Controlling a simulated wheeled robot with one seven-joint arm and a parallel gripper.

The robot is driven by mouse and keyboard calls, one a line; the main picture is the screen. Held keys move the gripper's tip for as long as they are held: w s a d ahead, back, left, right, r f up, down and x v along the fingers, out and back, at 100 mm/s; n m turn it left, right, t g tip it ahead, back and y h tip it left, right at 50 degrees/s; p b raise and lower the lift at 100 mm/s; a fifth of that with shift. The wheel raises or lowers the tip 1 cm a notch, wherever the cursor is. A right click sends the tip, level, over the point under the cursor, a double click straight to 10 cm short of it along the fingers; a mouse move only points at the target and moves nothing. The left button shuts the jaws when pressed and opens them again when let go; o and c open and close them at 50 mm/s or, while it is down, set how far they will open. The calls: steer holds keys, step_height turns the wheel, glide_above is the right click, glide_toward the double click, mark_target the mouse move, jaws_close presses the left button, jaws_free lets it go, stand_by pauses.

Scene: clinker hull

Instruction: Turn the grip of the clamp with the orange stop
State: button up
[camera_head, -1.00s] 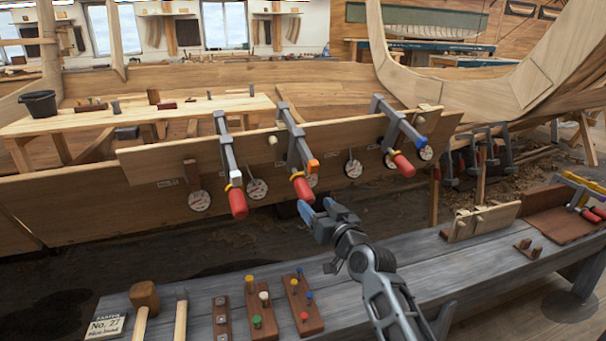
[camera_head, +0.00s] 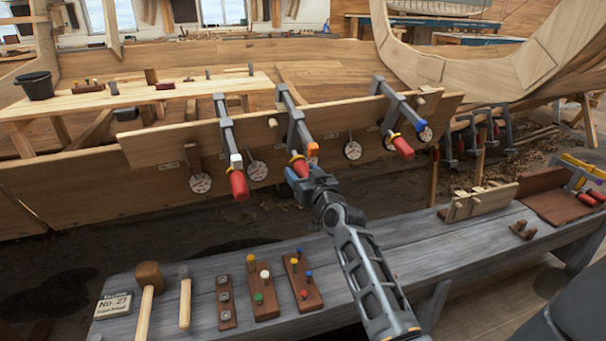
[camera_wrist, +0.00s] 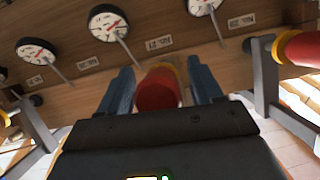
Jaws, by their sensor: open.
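The clamp with the orange stop (camera_head: 312,149) is the middle one of three clamps on the plank. Its red grip (camera_head: 301,169) points down toward me and is partly hidden by my gripper in the head view. My gripper (camera_head: 297,178) is at this grip. In the wrist view the red grip (camera_wrist: 159,90), with a yellow collar behind it, lies between the two blue fingers of my gripper (camera_wrist: 160,88). The fingers stand open on either side of it, with a visible gap at the right. Contact on the left is hard to tell.
A clamp with a white stop (camera_head: 235,159) hangs to the left, and one with a blue stop (camera_head: 421,125) to the right. Round dials (camera_head: 257,170) hang along the plank (camera_head: 160,142). The grey bench (camera_head: 400,246) below holds mallets and peg blocks.

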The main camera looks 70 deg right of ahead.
steer(key=c, duration=1)
steer(key=shift+o, duration=0.2)
steer(key=shift+f+b, duration=0.1)
steer(key=shift+b, duration=0.3)
steer(key=shift+f+b, duration=0.2)
steer(key=shift+b, duration=0.75)
steer(key=shift+m+t+y+b, duration=0.5)
steer(key=shift+m+t+b, duration=0.1)
steer(key=shift+b, duration=0.55)
steer(key=m+b, duration=0.1)
steer(key=b, duration=0.1)
steer(key=t+y+b, duration=0.1)
steer(key=b, duration=0.1)
steer(key=shift+r+m, duration=0.25)
steer(key=shift+m, duration=0.15)
steer(key=shift+a, duration=0.1)
